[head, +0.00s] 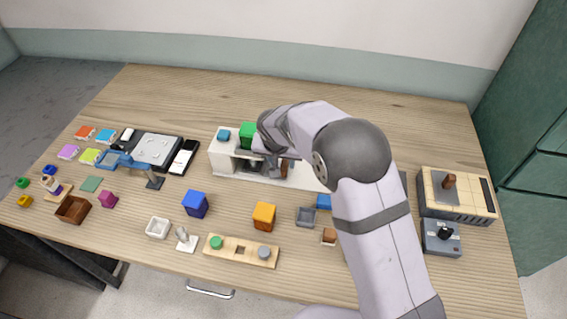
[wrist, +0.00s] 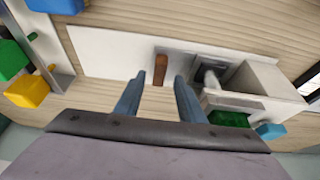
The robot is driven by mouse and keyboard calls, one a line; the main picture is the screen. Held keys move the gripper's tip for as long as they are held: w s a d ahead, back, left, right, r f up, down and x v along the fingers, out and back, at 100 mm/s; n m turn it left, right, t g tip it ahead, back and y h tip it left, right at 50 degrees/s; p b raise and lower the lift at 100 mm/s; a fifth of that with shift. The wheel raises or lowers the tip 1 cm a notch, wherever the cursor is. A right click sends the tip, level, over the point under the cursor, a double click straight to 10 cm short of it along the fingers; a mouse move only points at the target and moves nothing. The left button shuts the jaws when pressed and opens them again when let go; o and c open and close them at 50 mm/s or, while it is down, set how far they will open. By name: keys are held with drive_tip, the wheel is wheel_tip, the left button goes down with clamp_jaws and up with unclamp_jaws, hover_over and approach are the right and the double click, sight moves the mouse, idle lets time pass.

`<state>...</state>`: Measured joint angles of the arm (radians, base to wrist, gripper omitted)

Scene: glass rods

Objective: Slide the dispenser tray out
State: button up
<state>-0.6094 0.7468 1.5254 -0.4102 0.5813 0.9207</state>
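A white dispenser-like housing (head: 222,160) stands at the back middle of the table, with a green block (head: 248,134) and a blue block (head: 224,134) on top. It is at the right in the wrist view (wrist: 275,82). A dark grey square tray or recess (wrist: 214,62) sits beside it, partly covered by a pale bar. An upright brown piece (wrist: 160,68) stands on the long white base (wrist: 110,52). My gripper (wrist: 160,76) is open, its blue-grey fingers on either side of the brown piece in the picture, with gaps. Whether they straddle it in depth, I cannot tell.
A blue cube (head: 195,204), an orange cube (head: 264,216) and a wooden board with pegs (head: 242,251) lie in front. A wooden-topped box (head: 457,195) and a grey knob box (head: 441,237) stand right. My arm covers the middle right. The table's back is clear.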

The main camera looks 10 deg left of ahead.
sight(284, 165)
drive_tip(key=shift+p+x, duration=0.6)
drive_tip(key=shift+x, duration=1.55)
clamp_jaws()
